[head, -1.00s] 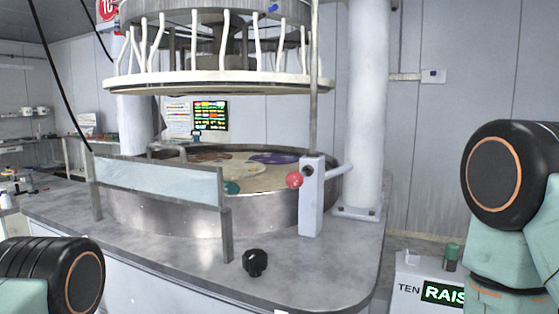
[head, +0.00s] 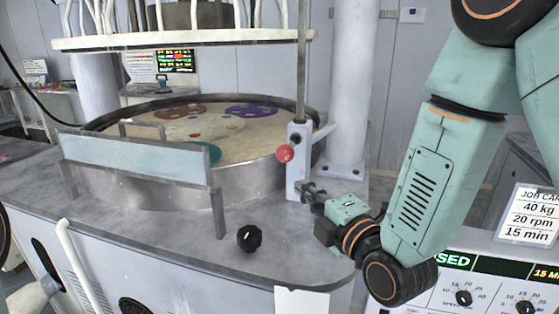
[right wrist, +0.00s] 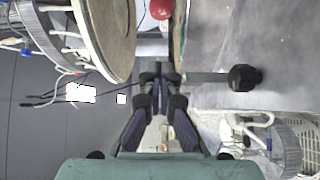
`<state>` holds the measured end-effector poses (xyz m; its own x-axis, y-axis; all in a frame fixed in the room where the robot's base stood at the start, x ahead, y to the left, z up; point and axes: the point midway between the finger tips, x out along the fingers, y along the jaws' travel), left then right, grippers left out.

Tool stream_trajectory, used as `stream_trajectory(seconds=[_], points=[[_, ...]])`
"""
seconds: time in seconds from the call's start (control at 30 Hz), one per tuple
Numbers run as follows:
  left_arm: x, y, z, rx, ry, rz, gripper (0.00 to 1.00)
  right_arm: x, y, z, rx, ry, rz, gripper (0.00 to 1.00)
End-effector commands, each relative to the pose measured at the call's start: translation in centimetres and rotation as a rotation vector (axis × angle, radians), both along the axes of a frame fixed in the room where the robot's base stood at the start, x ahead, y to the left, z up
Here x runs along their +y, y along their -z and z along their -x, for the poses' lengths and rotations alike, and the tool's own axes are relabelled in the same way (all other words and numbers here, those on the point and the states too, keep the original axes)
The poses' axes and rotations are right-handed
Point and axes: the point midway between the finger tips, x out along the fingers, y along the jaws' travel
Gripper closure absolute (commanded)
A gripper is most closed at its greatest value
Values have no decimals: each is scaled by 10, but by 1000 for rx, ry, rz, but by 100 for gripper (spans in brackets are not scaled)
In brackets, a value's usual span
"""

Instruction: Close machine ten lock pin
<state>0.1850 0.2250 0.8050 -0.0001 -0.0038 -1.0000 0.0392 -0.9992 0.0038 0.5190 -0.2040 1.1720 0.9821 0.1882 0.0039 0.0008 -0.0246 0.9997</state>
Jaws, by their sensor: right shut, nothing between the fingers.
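The lock pin's red ball knob (head: 285,153) sits on the side of a grey upright block (head: 299,172) at the right of the round polishing platen (head: 150,185). A metal rod rises from the block. My right gripper (head: 310,190) is shut and empty, low beside the block and below the red knob; I cannot tell whether it touches the block. In the right wrist view the red knob (right wrist: 160,9) is at the top, ahead of my right gripper's fingers (right wrist: 160,75). My left gripper is not in view.
A black knob (head: 250,238) stands on the grey bench top. A clear guard (head: 135,160) stands in front of the platen. A thick white column (head: 350,90) rises behind the block. A control panel (head: 490,285) and job card (head: 530,213) are at the lower right.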

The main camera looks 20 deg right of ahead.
Motion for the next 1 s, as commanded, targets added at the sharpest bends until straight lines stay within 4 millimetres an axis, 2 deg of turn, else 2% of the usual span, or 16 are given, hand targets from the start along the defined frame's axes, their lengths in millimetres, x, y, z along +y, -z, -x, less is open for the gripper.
stream_trajectory(seconds=[0.17, 0.7, 0.8, 1.0], points=[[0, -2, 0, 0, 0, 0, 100, 0, 0, -8, -4, 1, 26, 100], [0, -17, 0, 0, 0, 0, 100, 21, -1, -103, -4, -4, 24, 100], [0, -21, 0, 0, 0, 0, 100, 10, -1, -117, -2, 2, 18, 100], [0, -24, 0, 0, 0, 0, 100, 0, 0, -132, -1, -1, 19, 100]])
